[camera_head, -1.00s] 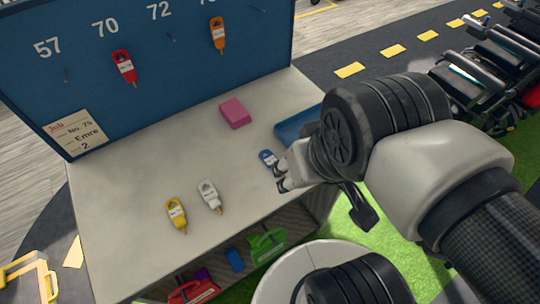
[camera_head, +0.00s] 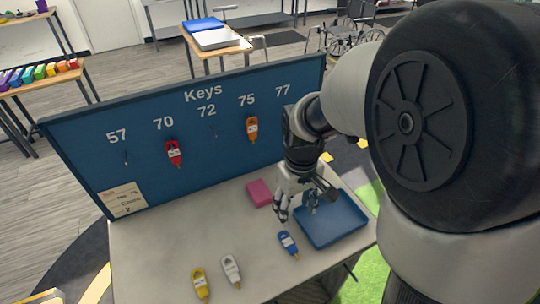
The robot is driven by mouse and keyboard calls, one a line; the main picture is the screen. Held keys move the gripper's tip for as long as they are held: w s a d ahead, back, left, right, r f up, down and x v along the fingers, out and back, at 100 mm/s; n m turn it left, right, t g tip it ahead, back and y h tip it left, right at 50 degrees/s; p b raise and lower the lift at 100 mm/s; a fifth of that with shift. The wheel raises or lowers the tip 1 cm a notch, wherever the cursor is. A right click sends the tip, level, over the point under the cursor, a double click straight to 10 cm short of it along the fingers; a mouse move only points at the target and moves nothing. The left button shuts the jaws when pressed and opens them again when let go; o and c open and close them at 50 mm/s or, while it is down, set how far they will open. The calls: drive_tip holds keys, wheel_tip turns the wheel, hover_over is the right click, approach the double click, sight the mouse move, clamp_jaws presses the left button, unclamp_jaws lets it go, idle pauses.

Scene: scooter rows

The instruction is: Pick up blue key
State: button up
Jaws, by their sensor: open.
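The blue key (camera_head: 288,243) lies flat on the grey tabletop (camera_head: 165,258), just left of the blue tray (camera_head: 345,238). My gripper (camera_head: 282,213) points down above the table, a little above and behind the blue key in the picture. It is open and apart from the key. Nothing shows between its fingers.
A white key (camera_head: 231,270) and a yellow key (camera_head: 200,284) lie left of the blue key. A pink block (camera_head: 259,193) lies behind. The blue key board (camera_head: 90,150) stands along the back, with a red key (camera_head: 174,152) and an orange key (camera_head: 252,129) hanging.

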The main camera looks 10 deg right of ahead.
drive_tip(key=b, duration=0.4)
hover_over(290, 245)
wheel_tip(290, 245, down, 12)
drive_tip(key=shift+d+r, duration=0.1)
drive_tip(key=shift+f+b, duration=1.25)
drive_tip(key=shift+f, duration=1.5)
drive_tip(key=shift+r, duration=0.1)
drive_tip(key=shift+c, duration=0.2)
drive_tip(key=c, duration=0.9)
drive_tip(key=shift+o, duration=0.2)
wheel_tip(290, 245, up, 20)
drive_tip(key=p, duration=0.6)
drive_tip(key=shift+p, duration=0.4)
